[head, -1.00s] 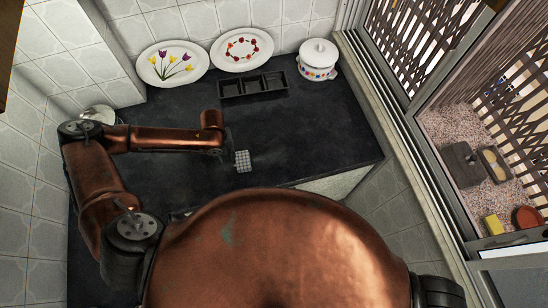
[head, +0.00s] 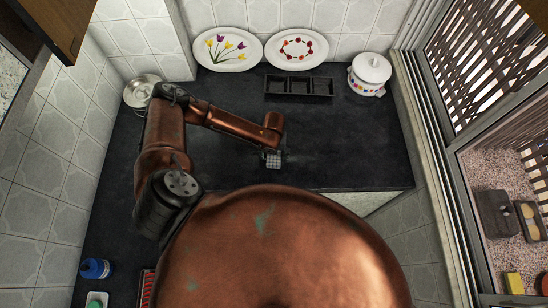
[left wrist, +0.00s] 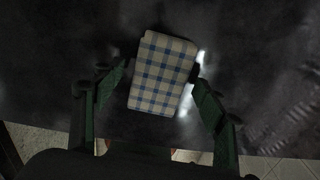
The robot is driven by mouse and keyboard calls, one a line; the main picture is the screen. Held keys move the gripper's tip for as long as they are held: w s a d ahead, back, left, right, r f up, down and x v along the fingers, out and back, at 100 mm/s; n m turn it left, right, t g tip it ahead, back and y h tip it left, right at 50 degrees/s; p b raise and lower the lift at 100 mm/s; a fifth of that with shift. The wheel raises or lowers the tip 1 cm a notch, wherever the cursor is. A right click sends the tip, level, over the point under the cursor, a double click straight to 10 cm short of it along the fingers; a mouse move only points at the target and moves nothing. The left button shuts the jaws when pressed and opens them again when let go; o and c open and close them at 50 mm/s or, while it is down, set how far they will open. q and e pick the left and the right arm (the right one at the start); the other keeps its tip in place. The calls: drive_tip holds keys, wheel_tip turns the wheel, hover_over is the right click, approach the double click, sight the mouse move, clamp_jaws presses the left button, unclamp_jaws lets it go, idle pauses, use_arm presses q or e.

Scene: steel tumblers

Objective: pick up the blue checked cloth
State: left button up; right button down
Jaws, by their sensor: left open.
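The blue checked cloth (head: 273,161), a small folded pale block with blue lines, lies on the dark worktop near its front edge. It shows whole in the left wrist view (left wrist: 162,73), between the two green fingers. My left gripper (left wrist: 160,88) is open, with one finger on each side of the cloth and a gap at each. In the head view, my left gripper (head: 269,151) is at the cloth, its fingers mostly hidden under the wrist. I cannot tell whether it touches the cloth. My right gripper is not in view.
A black three-part tray (head: 299,86) stands behind, with a tulip plate (head: 228,49), a second plate (head: 296,49) and a white lidded pot (head: 369,75). A steel vessel (head: 141,91) is at left. A blue bottle (head: 95,268) is front left. The worktop's right half is clear.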

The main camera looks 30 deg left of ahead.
use_arm(q)
drive_tip(key=shift+c, duration=0.6)
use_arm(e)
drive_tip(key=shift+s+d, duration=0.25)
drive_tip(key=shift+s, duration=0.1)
use_arm(q)
drive_tip(key=c, duration=1)
drive_tip(key=shift+o, duration=0.2)
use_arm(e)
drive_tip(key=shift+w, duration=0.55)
use_arm(q)
drive_tip(key=shift+r, duration=0.15)
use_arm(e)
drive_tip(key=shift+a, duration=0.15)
